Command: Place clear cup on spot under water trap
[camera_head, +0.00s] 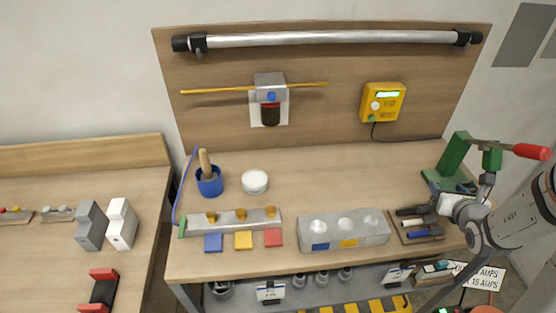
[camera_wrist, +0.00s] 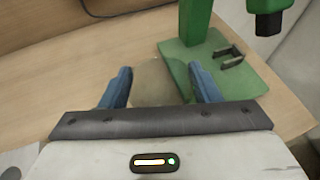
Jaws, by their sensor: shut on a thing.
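My gripper (camera_wrist: 158,88) is shut on a pale, see-through thing, apparently the clear cup (camera_wrist: 155,82), with one blue finger on each side of it. In the head view my gripper (camera_head: 438,187) is at the right end of the bench, beside the green press; the cup cannot be made out there. The water trap (camera_head: 270,112) is on the back panel, with a grey top and a dark red bowl. Below it, slightly left, a white round piece (camera_head: 254,181) sits on the bench (camera_head: 310,185). No separate marked spot can be made out.
The green press (camera_head: 452,160) with a red-ended lever stands close to my gripper; its base (camera_wrist: 225,72) shows in the wrist view. A blue pot (camera_head: 209,183) with a wooden handle is left of the white piece. A grey block (camera_head: 345,231) lies at the front. The bench middle is clear.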

